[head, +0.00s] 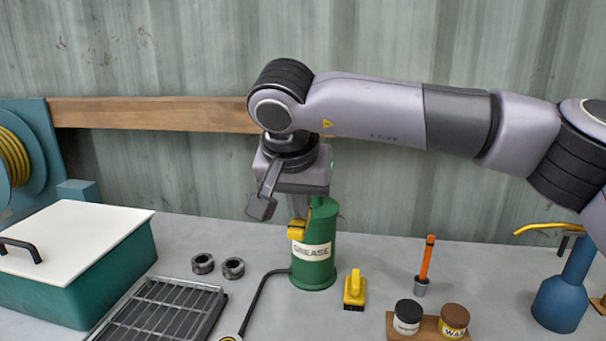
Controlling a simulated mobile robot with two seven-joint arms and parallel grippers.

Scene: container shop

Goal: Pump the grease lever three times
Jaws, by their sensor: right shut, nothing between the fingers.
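The green grease pump (315,270), with a white GREASE label, stands upright on the grey bench in the head view. A yellow piece (297,229), which looks like the lever's end, shows at its upper left. My right gripper (298,212) points down right above this yellow piece, at the pump's upper left side. It is shut with nothing between its fingers. I cannot tell whether the fingertips touch the yellow piece. My wrist hides the pump's top and most of the lever. My left gripper is not in view.
A green box with a white lid (75,240) stands at left, beside a metal rack (165,310) and two dark rings (203,264). A yellow brush (355,289), an orange-handled tool (427,260), a jar stand (430,328) and a blue can (563,300) stand to the right.

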